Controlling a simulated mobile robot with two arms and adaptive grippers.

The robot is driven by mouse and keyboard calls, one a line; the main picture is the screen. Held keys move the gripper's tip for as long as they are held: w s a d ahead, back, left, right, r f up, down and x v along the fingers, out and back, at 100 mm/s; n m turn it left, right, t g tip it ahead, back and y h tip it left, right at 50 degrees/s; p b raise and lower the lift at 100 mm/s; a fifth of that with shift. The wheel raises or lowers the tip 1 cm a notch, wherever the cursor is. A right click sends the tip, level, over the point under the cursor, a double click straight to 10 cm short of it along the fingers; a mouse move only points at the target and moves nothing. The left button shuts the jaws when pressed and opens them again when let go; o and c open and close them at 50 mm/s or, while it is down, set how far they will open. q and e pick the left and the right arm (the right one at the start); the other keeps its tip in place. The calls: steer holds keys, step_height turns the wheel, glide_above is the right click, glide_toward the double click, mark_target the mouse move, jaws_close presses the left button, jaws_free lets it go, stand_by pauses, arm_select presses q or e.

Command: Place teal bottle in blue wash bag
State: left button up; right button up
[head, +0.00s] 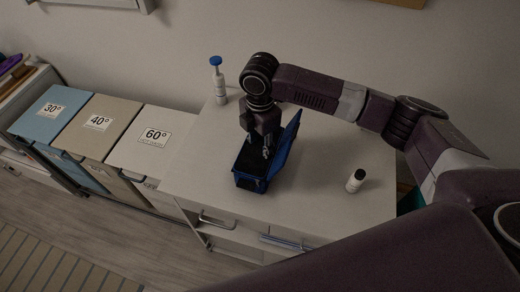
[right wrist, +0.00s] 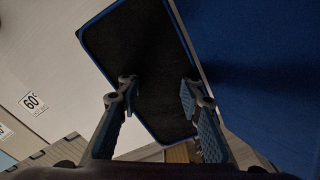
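The blue wash bag (head: 248,184) stands open on the white cabinet top, its blue lid (head: 285,146) raised on the right. My right gripper (head: 266,150) points down over the bag's opening. In the right wrist view its fingers (right wrist: 158,84) are apart with nothing between them. Behind them lies the bag's dark interior (right wrist: 150,45), where I can make out no object. I see no clearly teal bottle. A white bottle with a blue cap (head: 219,85) stands at the back left of the top. My left gripper is out of view.
A small white bottle with a black cap (head: 355,181) stands right of the bag. Bins marked 30°, 40° and 60° (head: 150,143) stand left of the cabinet. A greenish thing (head: 409,201) shows partly behind my right arm. The cabinet's front right top is clear.

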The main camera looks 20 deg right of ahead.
step_height(320, 180, up, 10)
steer(key=shift+f+b, duration=0.15)
steer(key=shift+b, duration=1)
steer(key=shift+r, duration=0.6)
steer(key=shift+f, duration=0.1)
